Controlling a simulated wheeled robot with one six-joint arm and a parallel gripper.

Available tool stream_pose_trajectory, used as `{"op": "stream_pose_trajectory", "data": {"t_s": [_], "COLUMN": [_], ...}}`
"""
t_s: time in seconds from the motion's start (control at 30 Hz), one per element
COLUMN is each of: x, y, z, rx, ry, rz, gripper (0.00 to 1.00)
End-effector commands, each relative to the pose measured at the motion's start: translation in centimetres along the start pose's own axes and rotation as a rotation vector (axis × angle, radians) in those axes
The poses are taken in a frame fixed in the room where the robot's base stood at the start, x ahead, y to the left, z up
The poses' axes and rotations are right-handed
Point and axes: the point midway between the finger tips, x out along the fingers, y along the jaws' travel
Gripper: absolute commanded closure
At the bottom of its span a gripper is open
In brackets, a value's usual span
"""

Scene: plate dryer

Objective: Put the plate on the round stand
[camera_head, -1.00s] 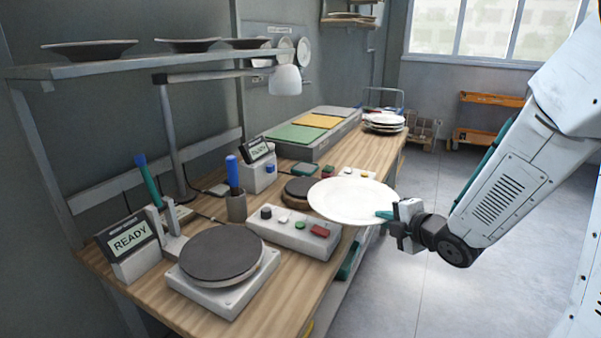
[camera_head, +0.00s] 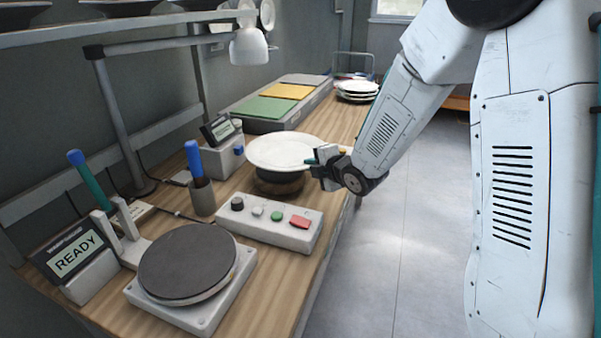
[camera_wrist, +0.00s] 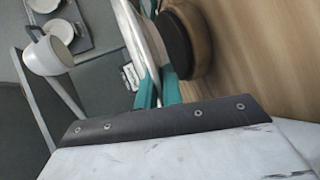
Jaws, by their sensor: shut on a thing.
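The white plate (camera_head: 285,149) is held roughly level by its near right rim in my gripper (camera_head: 318,160). In the wrist view the plate shows edge-on (camera_wrist: 143,40), between the teal fingers (camera_wrist: 158,92). Below the plate is a small dark round stand (camera_head: 278,184); its dark top and brown wooden base show in the wrist view (camera_wrist: 190,45). The plate hides most of this stand in the head view. A narrow gap seems to show between plate and stand, but I cannot tell for sure whether they touch.
A larger dark round disc on a white base (camera_head: 187,264) is at the front, bare. A button box (camera_head: 268,222), a pen cup (camera_head: 203,197) and a READY display (camera_head: 75,255) stand nearby. Stacked plates (camera_head: 357,90) are at the back. A lamp (camera_head: 249,47) hangs above.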

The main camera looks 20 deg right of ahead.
Motion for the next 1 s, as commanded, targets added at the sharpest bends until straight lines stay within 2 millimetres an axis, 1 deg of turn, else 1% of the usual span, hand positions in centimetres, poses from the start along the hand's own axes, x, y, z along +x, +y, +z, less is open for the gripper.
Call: {"op": "stream_pose_trajectory", "data": {"t_s": [0.03, 0.1, 0.27, 0.4, 0.5, 0.6, 0.97, 1.0], "x": [0.8, 1.6, 2.4, 3.7, 4.1, 4.6, 4.7, 4.8], "y": [0.4, 0.6, 0.9, 1.1, -0.8, -1.9, -2.3, -2.5], "z": [-0.3, -0.4, -0.6, -1.1, -1.0, -1.0, -1.0, -1.0], "rx": [-0.001, -0.001, -0.001, -0.002, 0.002, 0.0, -0.001, -0.001], "ry": [0.002, 0.001, 0.0, 0.003, 0.001, 0.002, 0.001, 0.001], "rz": [0.005, 0.004, 0.004, 0.004, -0.001, 0.001, 0.004, 0.0], "gripper": [1.0, 1.0, 1.0, 1.0, 1.0, 1.0, 1.0, 0.89]}}
